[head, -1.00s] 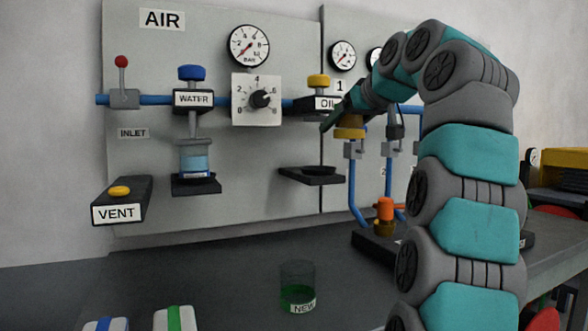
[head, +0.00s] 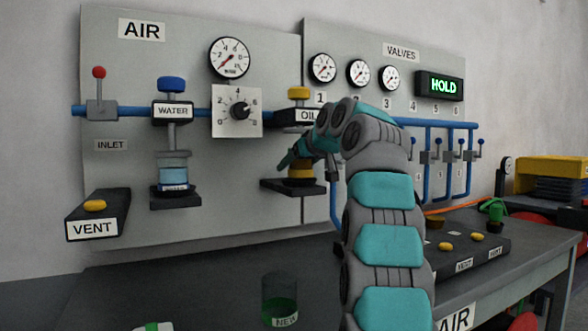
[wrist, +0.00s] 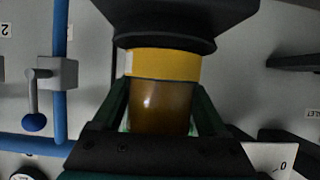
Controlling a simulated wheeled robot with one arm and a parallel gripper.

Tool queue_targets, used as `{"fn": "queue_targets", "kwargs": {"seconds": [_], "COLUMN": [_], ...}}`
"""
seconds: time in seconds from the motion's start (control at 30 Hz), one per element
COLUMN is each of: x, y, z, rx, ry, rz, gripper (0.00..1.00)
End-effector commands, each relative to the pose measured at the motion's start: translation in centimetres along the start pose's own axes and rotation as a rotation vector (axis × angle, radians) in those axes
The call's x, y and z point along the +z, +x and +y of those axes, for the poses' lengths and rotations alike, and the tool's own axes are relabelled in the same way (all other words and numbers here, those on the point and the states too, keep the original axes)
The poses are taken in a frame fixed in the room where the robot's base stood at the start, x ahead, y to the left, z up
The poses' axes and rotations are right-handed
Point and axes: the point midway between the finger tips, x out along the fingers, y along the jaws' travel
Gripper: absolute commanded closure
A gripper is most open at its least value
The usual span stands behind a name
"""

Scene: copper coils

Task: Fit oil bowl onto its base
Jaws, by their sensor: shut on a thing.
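The oil bowl is an amber cup with a yellow band. In the wrist view my gripper (wrist: 160,115) has a finger on each side of the bowl (wrist: 160,98) and is shut on it. The yellow band meets a round black piece at a dark shelf (wrist: 225,12). In the head view the bowl (head: 300,165) is upright just over that shelf (head: 285,187), below the OIL unit (head: 292,116) with its yellow knob. My gripper (head: 292,157) comes in from the right. My arm hides part of the bowl; I cannot tell whether the bowl fully seats.
The WATER unit (head: 172,110) with its blue bowl stands to the left, above its own shelf. The VENT box (head: 97,215) is at lower left. A glass marked NEW (head: 280,300) holds green liquid on the bench. A display (head: 439,86) reads HOLD.

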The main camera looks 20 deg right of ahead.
Motion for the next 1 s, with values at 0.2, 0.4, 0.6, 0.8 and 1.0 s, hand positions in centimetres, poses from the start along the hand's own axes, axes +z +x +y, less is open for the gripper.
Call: {"fn": "queue_targets", "kwargs": {"seconds": [0.2,0.4,0.6,0.8,1.0], "x": [0.57,0.67,1.22,1.15,1.14], "y": [1.37,1.37,1.62,1.59,1.58], "z": [0.0,0.0,-0.01,0.02,0.03], "rx": [0.0,0.0,0.0,0.001,0.001], "ry": [0.001,0.001,0.001,0.001,0.001], "rz": [0.0,0.001,0.001,0.0,0.001], "gripper": [1.0,1.0,1.0,0.05,0.0]}}
